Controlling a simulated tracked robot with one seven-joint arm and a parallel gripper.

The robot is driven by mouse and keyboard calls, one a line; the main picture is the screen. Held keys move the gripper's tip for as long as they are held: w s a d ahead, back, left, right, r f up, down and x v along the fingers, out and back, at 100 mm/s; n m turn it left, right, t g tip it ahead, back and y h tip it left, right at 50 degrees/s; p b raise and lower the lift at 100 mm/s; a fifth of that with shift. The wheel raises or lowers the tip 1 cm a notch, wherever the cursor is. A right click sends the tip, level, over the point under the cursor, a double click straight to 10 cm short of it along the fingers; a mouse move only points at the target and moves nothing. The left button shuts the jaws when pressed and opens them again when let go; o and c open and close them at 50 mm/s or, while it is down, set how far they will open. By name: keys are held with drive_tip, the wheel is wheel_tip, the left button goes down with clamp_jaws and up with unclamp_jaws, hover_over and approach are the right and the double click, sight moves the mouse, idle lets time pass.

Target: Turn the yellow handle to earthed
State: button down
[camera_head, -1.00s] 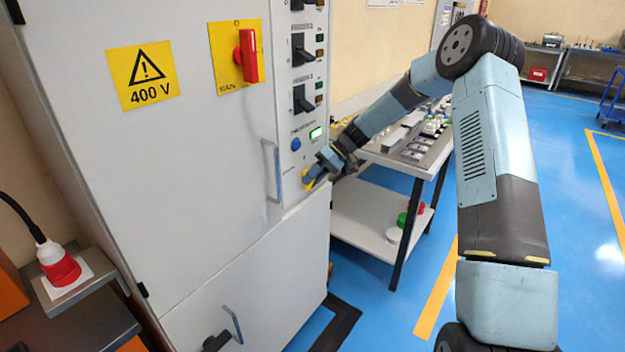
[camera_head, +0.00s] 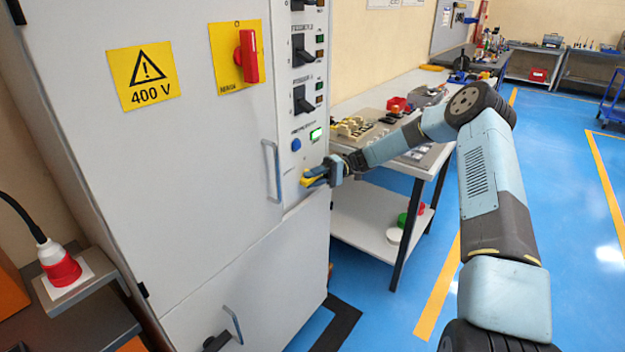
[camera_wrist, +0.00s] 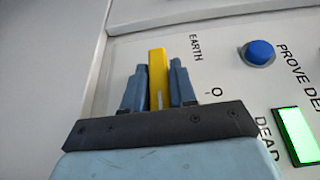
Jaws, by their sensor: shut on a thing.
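The yellow handle (camera_wrist: 158,75) sits between the two blue fingers of my gripper (camera_wrist: 157,85) in the wrist view. My gripper is shut on it. The panel beside it reads "EARTH" near the handle's far end and "O" to the right of the fingers. In the head view my gripper (camera_head: 318,174) reaches the lower right part of the cabinet front, and the yellow handle (camera_head: 312,180) shows at its tip. The handle's pivot is hidden.
A blue button (camera_wrist: 258,53) and a lit green "DEAD" display (camera_wrist: 298,136) are close to the right. The grey cabinet (camera_head: 190,160) has a red main switch (camera_head: 248,57) and a door pull (camera_head: 271,170). A loaded workbench (camera_head: 437,158) stands right of it.

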drive_tip(key=shift+w+r+y, duration=0.1)
drive_tip(key=shift+w+y, duration=0.2)
drive_tip(key=c, duration=1)
unclamp_jaws()
drive_tip(key=v, duration=1.4)
drive_tip(key=shift+a, duration=0.15)
